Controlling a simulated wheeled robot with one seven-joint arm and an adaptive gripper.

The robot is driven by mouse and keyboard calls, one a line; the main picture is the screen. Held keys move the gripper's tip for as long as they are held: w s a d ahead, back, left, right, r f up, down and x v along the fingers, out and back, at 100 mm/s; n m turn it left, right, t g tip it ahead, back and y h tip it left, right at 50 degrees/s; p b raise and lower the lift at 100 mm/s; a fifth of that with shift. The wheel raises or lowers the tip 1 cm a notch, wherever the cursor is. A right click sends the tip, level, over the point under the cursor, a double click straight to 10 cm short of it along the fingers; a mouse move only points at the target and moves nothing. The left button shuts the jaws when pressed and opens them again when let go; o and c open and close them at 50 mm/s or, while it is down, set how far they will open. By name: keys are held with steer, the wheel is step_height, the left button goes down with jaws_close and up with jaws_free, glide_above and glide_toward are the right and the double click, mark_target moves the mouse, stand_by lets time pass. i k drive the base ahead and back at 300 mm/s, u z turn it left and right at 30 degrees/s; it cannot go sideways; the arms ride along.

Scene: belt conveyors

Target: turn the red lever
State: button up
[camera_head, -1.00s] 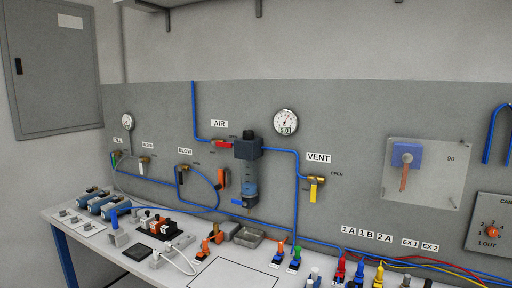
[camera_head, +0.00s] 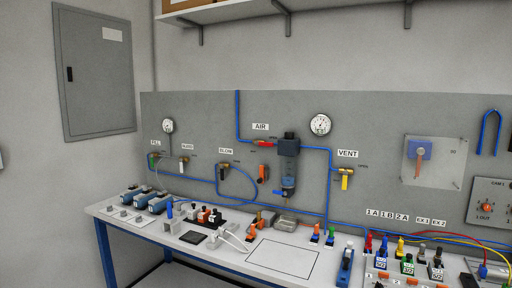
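The red lever (camera_head: 263,144) is on the blue air line under the AIR label (camera_head: 261,127), left of the dark filter unit (camera_head: 288,146). It lies about level along the pipe. It is small in the head view, so its exact angle is hard to tell. My gripper is not in view.
A workbench (camera_head: 283,260) with several small valves and blocks runs below the grey panel. A yellow VENT lever (camera_head: 344,182) hangs to the right, and an orange-handled part (camera_head: 262,174) is below the red lever. A shelf (camera_head: 235,14) is above. A grey cabinet (camera_head: 97,75) is at left.

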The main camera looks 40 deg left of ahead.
mark_target(261, 143)
steer(key=u, duration=1.35)
